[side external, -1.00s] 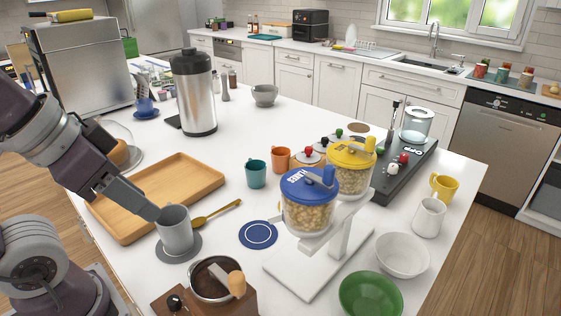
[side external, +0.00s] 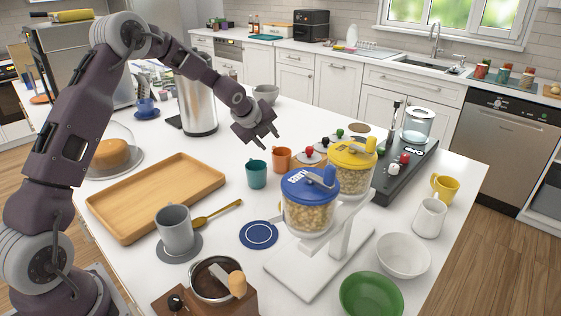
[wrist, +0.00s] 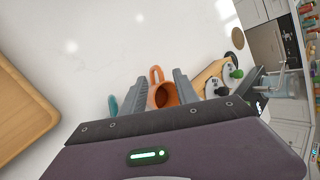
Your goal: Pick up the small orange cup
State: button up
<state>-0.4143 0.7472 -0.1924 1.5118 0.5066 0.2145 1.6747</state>
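The small orange cup (side external: 281,159) stands upright on the white counter, just right of a teal cup (side external: 256,174). My gripper (side external: 266,140) is open and empty, above and slightly left of the orange cup in the side view. In the wrist view the orange cup (wrist: 163,92) shows between the two open fingers (wrist: 157,82), its handle pointing to the far side. The fingers appear apart from it. The teal cup (wrist: 113,104) is just outside the left finger, partly hidden.
A wooden board with shakers (wrist: 213,72) lies close to the right of the orange cup. The blue-lidded jar (side external: 308,212) and yellow-lidded jar (side external: 351,172) stand nearby on a white stand. A steel dispenser (side external: 197,100) stands behind left. A wooden tray (side external: 160,197) lies left.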

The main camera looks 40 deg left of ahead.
aim_at(273, 147)
jog(key=x, duration=0.4)
jog(key=shift+d, duration=0.1)
grip_shut()
dwell(1.2)
